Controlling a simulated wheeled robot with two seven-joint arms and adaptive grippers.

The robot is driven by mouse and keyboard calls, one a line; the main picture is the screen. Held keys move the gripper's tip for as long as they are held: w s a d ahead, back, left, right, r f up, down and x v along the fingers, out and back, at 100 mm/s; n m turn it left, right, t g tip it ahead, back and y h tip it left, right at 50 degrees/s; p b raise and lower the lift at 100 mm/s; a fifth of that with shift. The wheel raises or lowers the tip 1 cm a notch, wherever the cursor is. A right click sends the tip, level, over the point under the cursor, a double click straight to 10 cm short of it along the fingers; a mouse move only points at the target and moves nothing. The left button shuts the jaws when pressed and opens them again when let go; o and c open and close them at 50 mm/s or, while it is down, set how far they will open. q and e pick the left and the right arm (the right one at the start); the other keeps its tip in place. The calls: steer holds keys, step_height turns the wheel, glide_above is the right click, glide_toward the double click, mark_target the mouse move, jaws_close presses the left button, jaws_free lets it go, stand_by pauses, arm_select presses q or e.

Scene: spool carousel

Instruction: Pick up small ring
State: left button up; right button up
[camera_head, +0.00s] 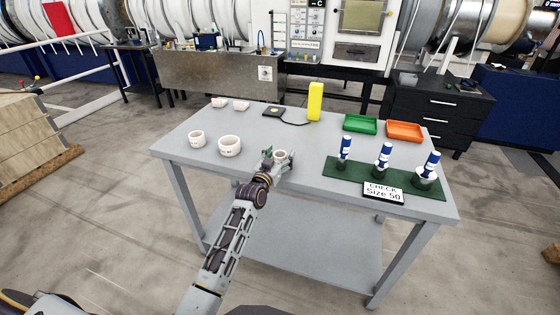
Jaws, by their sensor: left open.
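A small off-white ring (282,154) stands on the grey table, at my left gripper. My left gripper (278,160) is open, low over the table, with its fingers at the near and left side of this ring. I cannot tell whether the fingers touch it, and the gripper hides part of it. Two other off-white rings stand to the left: a medium one (197,138) and a larger one (229,146). My right gripper is not in view.
A green board (343,179) with three blue-and-white posts and a "CHECK Size 50" sign (382,192) is at the right. Green (360,125) and orange (404,131) trays, a yellow block (315,102), a dark pad (273,112) and two pale pieces (219,102) stand at the back.

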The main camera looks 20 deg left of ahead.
arm_select(q)
steer(key=shift+c, duration=0.2)
steer(key=c, duration=1)
steer(key=shift+c, duration=0.4)
steer(key=shift+r, duration=0.9)
step_height(320, 180, up, 8)
steer(key=shift+r+p, duration=0.15)
steer(key=shift+p, duration=0.2)
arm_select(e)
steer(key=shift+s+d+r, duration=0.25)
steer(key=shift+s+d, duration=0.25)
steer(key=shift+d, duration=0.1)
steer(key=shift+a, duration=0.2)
